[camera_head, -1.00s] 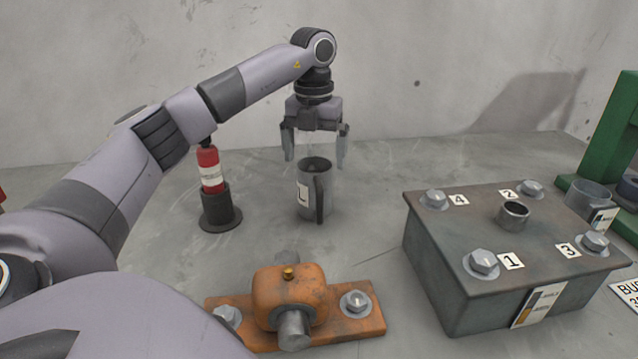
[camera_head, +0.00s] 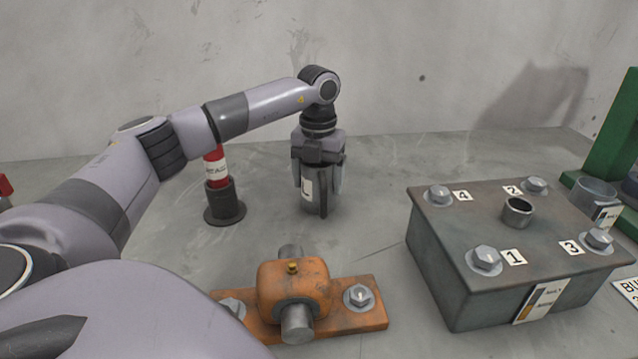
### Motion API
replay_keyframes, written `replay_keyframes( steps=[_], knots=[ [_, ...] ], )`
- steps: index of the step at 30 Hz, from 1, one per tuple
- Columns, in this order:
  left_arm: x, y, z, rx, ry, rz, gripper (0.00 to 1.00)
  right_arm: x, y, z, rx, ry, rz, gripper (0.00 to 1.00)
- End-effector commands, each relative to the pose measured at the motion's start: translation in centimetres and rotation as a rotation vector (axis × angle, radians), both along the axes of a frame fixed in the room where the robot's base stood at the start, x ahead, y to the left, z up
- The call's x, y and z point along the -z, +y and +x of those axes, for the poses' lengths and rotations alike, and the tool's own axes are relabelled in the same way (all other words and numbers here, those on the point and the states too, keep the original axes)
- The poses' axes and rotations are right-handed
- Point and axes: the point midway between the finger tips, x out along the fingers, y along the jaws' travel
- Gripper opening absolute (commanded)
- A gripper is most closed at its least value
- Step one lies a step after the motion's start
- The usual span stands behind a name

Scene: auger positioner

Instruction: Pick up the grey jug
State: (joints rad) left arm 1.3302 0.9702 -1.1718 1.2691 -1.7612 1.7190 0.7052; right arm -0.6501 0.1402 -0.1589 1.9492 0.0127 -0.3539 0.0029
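The grey jug (camera_head: 313,205) stands upright on the floor-like grey surface near the middle of the view. It has a white label with a dark letter on its left side, and its dark handle faces me. My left gripper (camera_head: 319,180) points straight down over the jug, with one finger on each side of its upper part. The fingers are apart and around the jug; whether they touch its walls I cannot tell. The jug's rim is hidden behind the gripper body. My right gripper is not in view.
A red-and-white cylinder in a dark round holder (camera_head: 224,208) stands left of the jug. An orange bearing block (camera_head: 292,290) lies in front. A grey metal box (camera_head: 450,285) with numbered bolts is at right, with a green frame (camera_head: 612,140) behind.

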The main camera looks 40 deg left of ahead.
Motion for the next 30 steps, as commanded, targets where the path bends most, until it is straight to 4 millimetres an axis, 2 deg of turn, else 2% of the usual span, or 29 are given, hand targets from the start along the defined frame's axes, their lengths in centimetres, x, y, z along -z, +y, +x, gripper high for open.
replay_keyframes(
  steps=[11, 17, 20, 27, 30],
  knots=[
    [-0.6, 0.0, 0.1, 0.000, -0.004, -0.001, 0.32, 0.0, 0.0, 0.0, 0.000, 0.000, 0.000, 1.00],
    [-2.9, 0.0, 0.1, 0.000, -0.006, -0.001, 0.32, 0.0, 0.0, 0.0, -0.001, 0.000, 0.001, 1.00],
    [-5.0, -0.1, 0.2, 0.000, -0.008, -0.001, 0.32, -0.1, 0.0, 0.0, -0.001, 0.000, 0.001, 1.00],
    [-11.8, -0.1, 0.1, 0.001, -0.008, -0.003, 0.32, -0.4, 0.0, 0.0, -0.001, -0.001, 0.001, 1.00],
    [-14.7, -0.1, 0.1, 0.000, -0.007, -0.001, 0.32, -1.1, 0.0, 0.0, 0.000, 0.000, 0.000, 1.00]
  ],
)
